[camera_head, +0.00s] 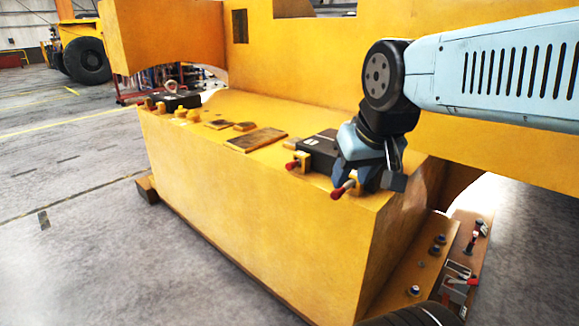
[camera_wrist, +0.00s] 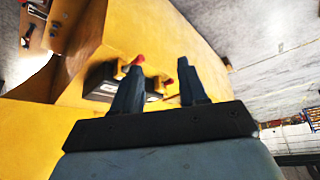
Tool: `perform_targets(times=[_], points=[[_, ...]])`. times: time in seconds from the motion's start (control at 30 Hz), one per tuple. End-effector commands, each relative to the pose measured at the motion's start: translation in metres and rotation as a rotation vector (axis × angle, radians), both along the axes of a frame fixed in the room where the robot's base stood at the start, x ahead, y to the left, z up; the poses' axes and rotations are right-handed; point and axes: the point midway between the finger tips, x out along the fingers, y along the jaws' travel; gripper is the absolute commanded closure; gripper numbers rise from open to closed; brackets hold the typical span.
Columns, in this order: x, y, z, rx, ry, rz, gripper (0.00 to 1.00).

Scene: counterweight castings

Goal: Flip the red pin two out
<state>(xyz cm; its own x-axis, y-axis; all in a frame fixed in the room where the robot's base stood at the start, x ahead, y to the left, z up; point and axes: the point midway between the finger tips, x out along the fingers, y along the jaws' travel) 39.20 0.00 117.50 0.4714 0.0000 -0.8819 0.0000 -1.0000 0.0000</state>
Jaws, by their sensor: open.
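Two red-tipped pins stick out from a black box (camera_head: 322,146) on the top front edge of the yellow casting (camera_head: 260,215). The left pin (camera_head: 292,165) is clear of my gripper in the head view. The right pin (camera_head: 342,190) shows just below and left of my gripper (camera_head: 370,180). In the wrist view, one red tip (camera_wrist: 138,60) appears by the left fingertip and the other (camera_wrist: 168,82) appears between the fingers. My gripper (camera_wrist: 159,64) is open, with nothing held. I cannot tell which pin is two, or whether either touches a finger.
Another dark box (camera_head: 180,101) sits at the casting's far left end, with flat plates (camera_head: 257,140) between. A tall yellow body rises behind. A brown panel with knobs (camera_head: 437,250) stands at lower right. Grey floor (camera_head: 70,240) is open at left.

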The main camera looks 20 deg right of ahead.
Motion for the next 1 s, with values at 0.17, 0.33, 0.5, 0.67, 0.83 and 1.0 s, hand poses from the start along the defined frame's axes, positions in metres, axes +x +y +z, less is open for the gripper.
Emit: perform_targets(times=[0.17,0.33,0.5,0.67,0.83,1.0], points=[[0.000,0.000,0.000,0.000,0.000,0.000,0.55],[0.004,-0.001,-0.002,-0.019,0.025,0.006,0.44],[0.017,-0.011,-0.011,-0.096,0.114,0.026,0.44],[0.035,-0.019,-0.022,-0.203,0.221,0.050,0.44],[0.056,-0.028,-0.031,-0.325,0.321,0.079,0.44],[0.079,-0.035,-0.041,-0.455,0.410,0.108,0.44]])
